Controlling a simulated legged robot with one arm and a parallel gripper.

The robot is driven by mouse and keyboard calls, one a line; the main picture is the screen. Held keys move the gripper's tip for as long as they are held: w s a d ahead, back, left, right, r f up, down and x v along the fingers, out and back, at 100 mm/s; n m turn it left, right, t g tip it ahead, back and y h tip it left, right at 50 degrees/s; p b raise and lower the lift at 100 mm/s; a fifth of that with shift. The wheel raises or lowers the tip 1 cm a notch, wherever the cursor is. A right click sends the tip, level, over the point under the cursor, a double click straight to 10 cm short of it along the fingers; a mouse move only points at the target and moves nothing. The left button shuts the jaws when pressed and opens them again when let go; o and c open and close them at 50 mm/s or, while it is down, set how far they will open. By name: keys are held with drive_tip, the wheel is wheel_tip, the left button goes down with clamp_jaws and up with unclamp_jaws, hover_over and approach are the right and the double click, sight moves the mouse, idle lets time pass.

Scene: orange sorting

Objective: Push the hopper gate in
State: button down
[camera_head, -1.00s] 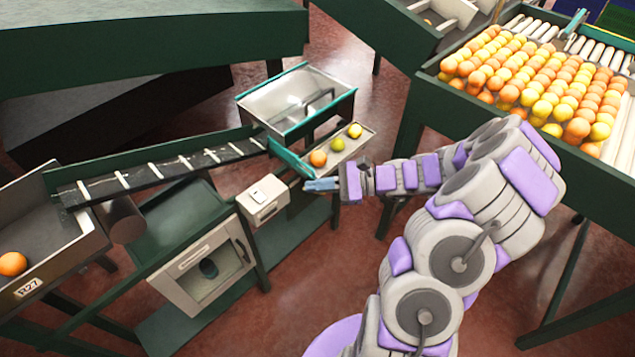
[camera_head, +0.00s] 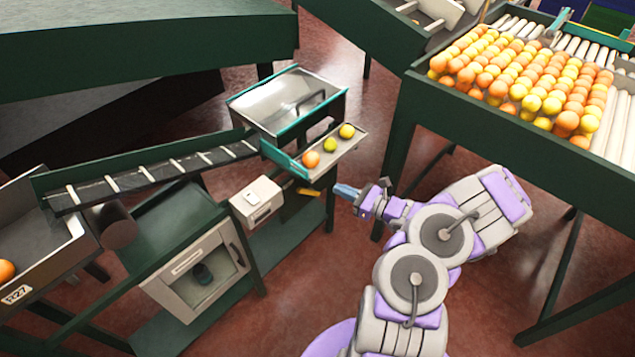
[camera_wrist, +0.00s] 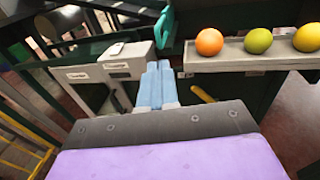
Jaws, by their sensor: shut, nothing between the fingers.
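The hopper (camera_head: 335,112) is a metal bin with a teal rim, above a sloping tray (camera_head: 347,150). A teal plate (camera_head: 283,158) stands at the tray's left end; its upright teal part also shows in the wrist view (camera_wrist: 165,27). A small yellow bar (camera_head: 309,192) juts out below the tray and also shows in the wrist view (camera_wrist: 203,94). I cannot tell which part is the gate. My gripper (camera_head: 345,190) is shut and empty, right of the yellow bar and apart from it. Its blue fingers (camera_wrist: 159,82) point forward in the wrist view.
An orange (camera_head: 310,159), a green fruit (camera_head: 330,144) and a yellow fruit (camera_head: 346,131) lie on the tray. A white box (camera_head: 256,201) stands left of the yellow bar. A slatted conveyor (camera_head: 150,173) runs left. A table with many fruits (camera_head: 520,85) is at upper right.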

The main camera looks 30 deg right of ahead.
drive_tip(key=b+x, duration=0.2)
drive_tip(key=x, duration=0.7)
